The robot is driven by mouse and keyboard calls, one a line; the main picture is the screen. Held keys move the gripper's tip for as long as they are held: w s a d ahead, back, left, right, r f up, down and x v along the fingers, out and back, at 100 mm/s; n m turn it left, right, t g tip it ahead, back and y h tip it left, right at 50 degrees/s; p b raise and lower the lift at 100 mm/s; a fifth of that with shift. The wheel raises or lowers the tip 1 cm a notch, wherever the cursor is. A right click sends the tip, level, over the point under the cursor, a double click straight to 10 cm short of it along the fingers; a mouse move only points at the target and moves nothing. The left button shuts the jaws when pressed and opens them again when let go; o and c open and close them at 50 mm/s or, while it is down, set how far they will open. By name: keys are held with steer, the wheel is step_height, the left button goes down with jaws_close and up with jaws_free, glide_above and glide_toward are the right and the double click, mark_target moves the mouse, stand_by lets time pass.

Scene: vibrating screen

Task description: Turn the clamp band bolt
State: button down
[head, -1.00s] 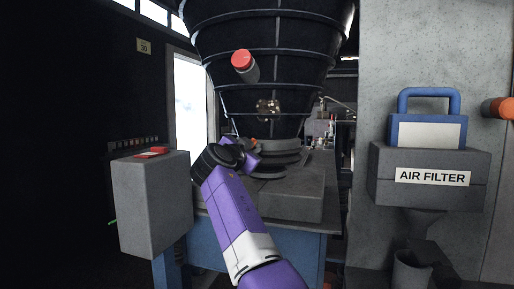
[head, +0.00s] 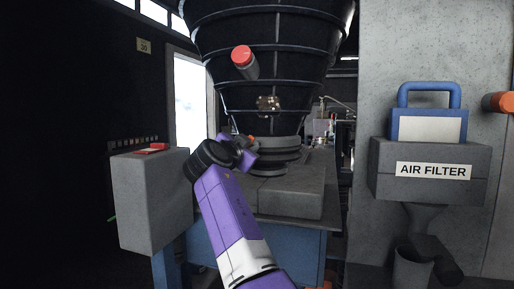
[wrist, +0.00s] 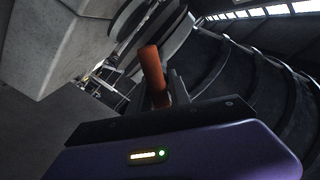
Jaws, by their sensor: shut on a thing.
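The clamp band bolt shows as an orange cylinder (wrist: 152,68) in the wrist view, standing up between my gripper's fingers. A small bit of orange (head: 251,139) shows at my gripper in the head view. My gripper (wrist: 163,100) is shut on it, at the lower part of the cylinder. In the head view my gripper (head: 247,147) is small and partly hidden by my wrist, beside the grey rings (head: 283,149) under the black hopper. The join between bolt and band is hidden.
The black ribbed hopper (head: 300,70) rises above, with a red-capped stub (head: 244,60). A grey control box (head: 150,205) stands close to the left of my arm. An air filter box (head: 430,185) hangs at right. A flat grey deck (head: 290,195) lies below the rings.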

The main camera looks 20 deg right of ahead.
steer(key=shift+b+v, duration=0.45)
steer(key=shift+v, duration=0.9)
